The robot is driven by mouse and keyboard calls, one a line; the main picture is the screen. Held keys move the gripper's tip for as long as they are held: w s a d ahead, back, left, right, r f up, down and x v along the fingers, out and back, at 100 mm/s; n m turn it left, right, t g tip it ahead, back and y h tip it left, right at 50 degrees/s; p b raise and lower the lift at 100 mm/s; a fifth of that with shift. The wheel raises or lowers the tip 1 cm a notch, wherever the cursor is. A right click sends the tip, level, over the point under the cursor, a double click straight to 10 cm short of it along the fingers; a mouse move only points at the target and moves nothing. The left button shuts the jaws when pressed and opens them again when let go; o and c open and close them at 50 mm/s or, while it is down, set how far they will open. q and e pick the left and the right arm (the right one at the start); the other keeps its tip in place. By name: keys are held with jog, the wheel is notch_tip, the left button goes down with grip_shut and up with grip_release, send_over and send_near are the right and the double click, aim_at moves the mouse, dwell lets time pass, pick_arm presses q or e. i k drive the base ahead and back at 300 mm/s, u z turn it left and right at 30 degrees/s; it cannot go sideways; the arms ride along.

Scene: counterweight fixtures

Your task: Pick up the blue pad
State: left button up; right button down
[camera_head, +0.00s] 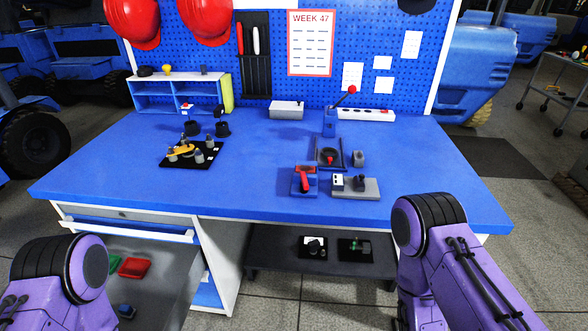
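No separate pad is plainly recognisable as the blue pad. A small dark blue piece (125,311) lies low on the grey surface at the lower left, just right of my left arm; it is too small to tell whether it is a pad. On the blue worktop (110,165), a small blue block (297,190) sits under a red lever near the front edge. My purple arms show at the lower left and lower right, in front of the bench. Neither gripper shows in the head view.
A red piece (134,267) and a green piece (113,263) lie at the lower left. A black tray (176,163) with several grey weights, a grey fixture (368,188) and a lever stand (329,122) occupy the worktop. A dark lower shelf (285,262) holds small items. The worktop's right side is clear.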

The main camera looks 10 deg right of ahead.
aim_at(127, 311)
jog(key=u, duration=1.75)
jog(key=k, duration=0.6)
jog(key=u, duration=0.6)
jog(key=i, duration=1.15)
jog(key=z, duration=1.05)
jog(key=i, duration=0.6)
jog(key=z, duration=0.05)
